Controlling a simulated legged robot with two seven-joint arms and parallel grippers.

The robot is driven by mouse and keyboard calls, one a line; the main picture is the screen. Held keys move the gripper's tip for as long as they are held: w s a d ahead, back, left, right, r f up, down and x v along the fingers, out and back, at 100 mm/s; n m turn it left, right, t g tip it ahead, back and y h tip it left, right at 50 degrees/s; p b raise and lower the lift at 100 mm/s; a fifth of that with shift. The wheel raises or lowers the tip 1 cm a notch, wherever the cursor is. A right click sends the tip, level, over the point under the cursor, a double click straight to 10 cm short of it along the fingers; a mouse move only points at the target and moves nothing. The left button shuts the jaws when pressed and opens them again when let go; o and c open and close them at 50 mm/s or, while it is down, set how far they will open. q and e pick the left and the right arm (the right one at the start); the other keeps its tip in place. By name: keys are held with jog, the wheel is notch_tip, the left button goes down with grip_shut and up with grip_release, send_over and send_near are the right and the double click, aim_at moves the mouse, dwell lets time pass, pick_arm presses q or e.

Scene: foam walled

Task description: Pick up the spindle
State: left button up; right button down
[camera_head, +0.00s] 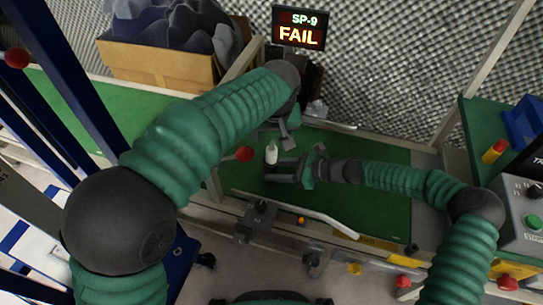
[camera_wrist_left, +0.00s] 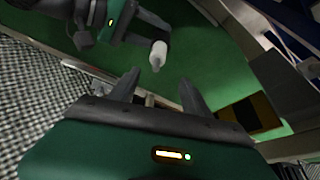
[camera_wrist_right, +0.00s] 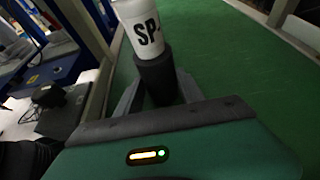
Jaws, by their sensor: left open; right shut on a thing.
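The spindle (camera_wrist_right: 148,40) has a white body marked "SP-" above a dark grey cylinder in the right wrist view. My right gripper (camera_wrist_right: 158,90) is shut on its dark part, with one finger on each side. In the head view the spindle's white part (camera_head: 271,153) stands up beside the right gripper (camera_head: 272,173), over the green surface. My left gripper (camera_head: 284,132) is open and empty, just above and behind it. In the left wrist view the spindle (camera_wrist_left: 158,54) lies beyond the left gripper's parted fingers (camera_wrist_left: 160,80), apart from them.
A display (camera_head: 300,28) reads "SP-9 FAIL" at the back. A cardboard box (camera_head: 160,66) of dark foam stands back left. A metal rail (camera_head: 300,209) edges the green bench (camera_head: 390,215). A control box (camera_head: 520,214) with a green button stands right.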

aim_at(272, 150)
pick_arm(q)
jog(key=shift+m, duration=0.3)
jog(key=x, duration=0.8)
jog(key=s+x, duration=0.1)
jog(key=x, duration=0.3)
jog(key=shift+d+f, duration=0.35)
jog(key=shift+d, duration=0.05)
jog(key=shift+r, duration=0.1)
grip_shut()
